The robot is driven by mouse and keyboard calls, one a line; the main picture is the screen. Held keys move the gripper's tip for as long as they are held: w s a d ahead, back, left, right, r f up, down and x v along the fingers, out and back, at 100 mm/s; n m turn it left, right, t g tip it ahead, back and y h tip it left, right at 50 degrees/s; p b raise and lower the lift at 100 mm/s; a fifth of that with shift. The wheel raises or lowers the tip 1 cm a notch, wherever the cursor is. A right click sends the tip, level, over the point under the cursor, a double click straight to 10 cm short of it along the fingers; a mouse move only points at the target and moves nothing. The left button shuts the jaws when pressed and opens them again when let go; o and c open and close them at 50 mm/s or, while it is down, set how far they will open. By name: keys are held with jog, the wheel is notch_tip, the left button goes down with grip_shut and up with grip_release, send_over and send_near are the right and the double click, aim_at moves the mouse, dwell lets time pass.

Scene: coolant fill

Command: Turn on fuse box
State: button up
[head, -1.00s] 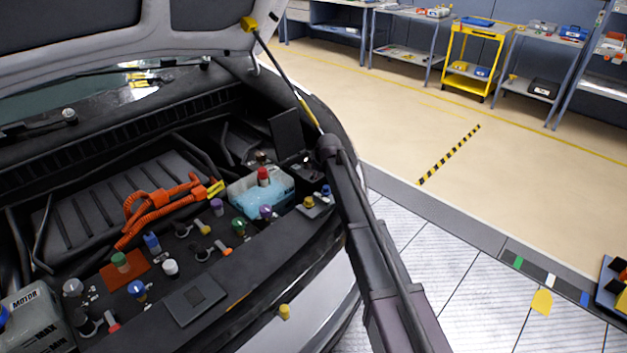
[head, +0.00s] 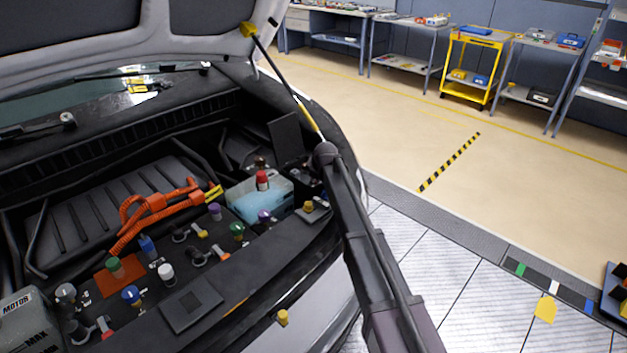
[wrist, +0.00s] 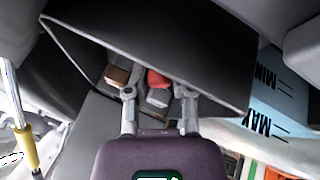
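The fuse box has a dark lid (head: 286,136) that stands raised at the right rear of the engine bay, past the blue coolant tank. In the wrist view the open lid (wrist: 170,40) spans the top, and a red piece (wrist: 157,79), a brown piece (wrist: 117,76) and a pale grey piece (wrist: 157,97) show beneath it. My gripper (wrist: 159,98) has its two fingers apart at the box opening, with the red and grey pieces showing between them. I cannot tell whether the fingers touch anything. In the head view my arm hides most of the gripper.
The blue coolant tank (head: 262,198) with a red cap stands close beside the box; its marked wall (wrist: 272,100) is at right in the wrist view. The yellow-ended hood strut (head: 285,78) rises close by. Orange cables (head: 160,208) lie left.

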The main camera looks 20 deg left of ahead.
grip_shut()
jog(key=shift+d, duration=0.1)
jog(key=shift+w+g, duration=0.1)
jog(key=shift+g, duration=0.3)
jog(key=g, duration=0.1)
jog(key=w+m+g+y, duration=0.1)
jog(key=shift+g, duration=0.3)
jog(key=shift+w+d+m+g+y+b, duration=0.2)
jog(key=shift+m+g+y+b, duration=0.2)
jog(key=shift+g+y, duration=0.55)
jog(key=shift+g+b, duration=0.3)
jog(key=shift+g, duration=0.55)
